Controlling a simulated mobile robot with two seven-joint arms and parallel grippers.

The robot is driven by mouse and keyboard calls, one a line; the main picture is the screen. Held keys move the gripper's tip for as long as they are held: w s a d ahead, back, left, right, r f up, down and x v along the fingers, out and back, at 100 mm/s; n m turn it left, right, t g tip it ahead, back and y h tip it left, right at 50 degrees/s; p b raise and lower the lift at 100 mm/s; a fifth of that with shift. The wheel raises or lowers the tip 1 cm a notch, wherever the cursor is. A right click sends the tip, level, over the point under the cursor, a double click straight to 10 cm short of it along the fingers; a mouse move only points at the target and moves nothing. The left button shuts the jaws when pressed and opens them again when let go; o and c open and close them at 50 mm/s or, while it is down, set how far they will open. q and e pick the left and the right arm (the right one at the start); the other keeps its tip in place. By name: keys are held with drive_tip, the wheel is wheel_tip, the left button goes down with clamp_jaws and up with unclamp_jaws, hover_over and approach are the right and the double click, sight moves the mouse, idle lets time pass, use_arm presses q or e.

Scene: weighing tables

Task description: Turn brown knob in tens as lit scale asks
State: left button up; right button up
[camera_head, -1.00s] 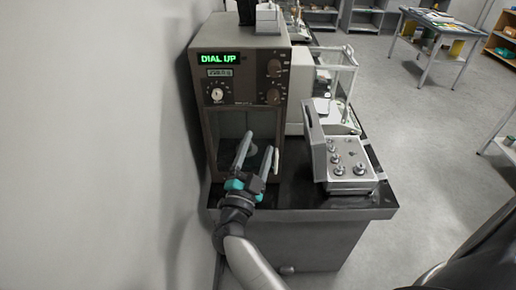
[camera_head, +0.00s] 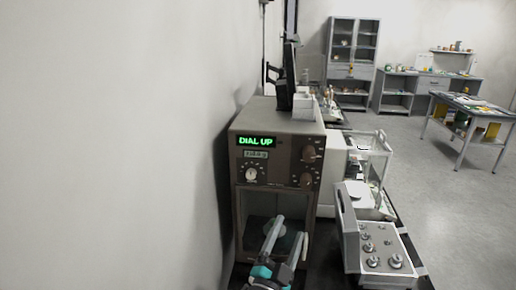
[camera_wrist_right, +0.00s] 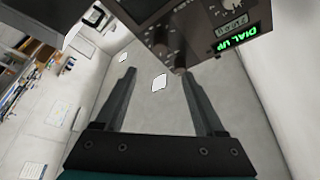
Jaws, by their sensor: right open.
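The brown scale (camera_head: 285,120) stands by the wall with its green display (camera_head: 256,141) lit and reading "DIAL UP". Below it is a small grey readout (camera_head: 255,154), its digits too small to read surely. A pale dial (camera_head: 251,174) sits at the left of the panel. Two brown knobs, an upper one (camera_head: 309,154) and a lower one (camera_head: 306,181), sit at the right. My right gripper (camera_head: 288,228) is open and empty in front of the scale's weighing chamber, below the knobs. In the right wrist view its fingers (camera_wrist_right: 158,78) are spread, and the lit display (camera_wrist_right: 244,36) appears upside down.
A grey box of metal weights (camera_head: 378,262) stands on the dark table to the right, its lid raised. A glass-sided balance (camera_head: 365,165) is behind it. Open floor lies further right.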

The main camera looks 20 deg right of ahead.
drive_tip(key=shift+d, duration=0.1)
idle(0.5)
drive_tip(key=n+t+y+b, duration=0.4)
drive_tip(key=n+t+y, duration=0.1)
drive_tip(key=n, duration=0.9)
approach(306, 188)
drive_tip(key=shift+n, duration=0.3)
drive_tip(key=x, duration=1.1)
clamp_jaws()
